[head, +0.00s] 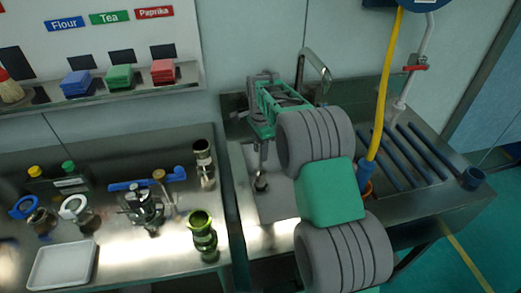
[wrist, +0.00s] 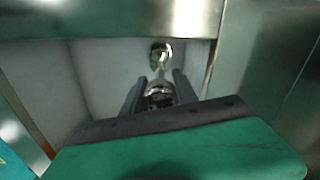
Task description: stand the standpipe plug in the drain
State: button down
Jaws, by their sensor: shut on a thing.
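My gripper (head: 263,141) reaches over the sink basin (head: 277,204) and points down into it. In the wrist view my gripper's two dark fingers (wrist: 160,92) are shut on a shiny metal piece, the standpipe plug (wrist: 160,101). A narrow bright strip runs from it to a round shiny metal spot (wrist: 161,52) on the basin floor. In the head view a dark metal round part (head: 261,183) shows below the fingers. I cannot tell whether it is the plug's lower end or the drain, nor whether the plug touches the drain.
A curved tap (head: 318,68) stands behind the basin. On the left bench are a green metal vessel (head: 203,238), a steel cylinder (head: 204,160) and a white tray (head: 62,266).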

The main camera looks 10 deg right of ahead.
jog(key=shift+f, duration=0.45)
dwell(0.9)
jog(key=c, duration=0.9)
grip_release()
jog(key=shift+f, duration=0.1)
notch_tip(320, 180, up, 8)
jog(key=shift+b, duration=0.4)
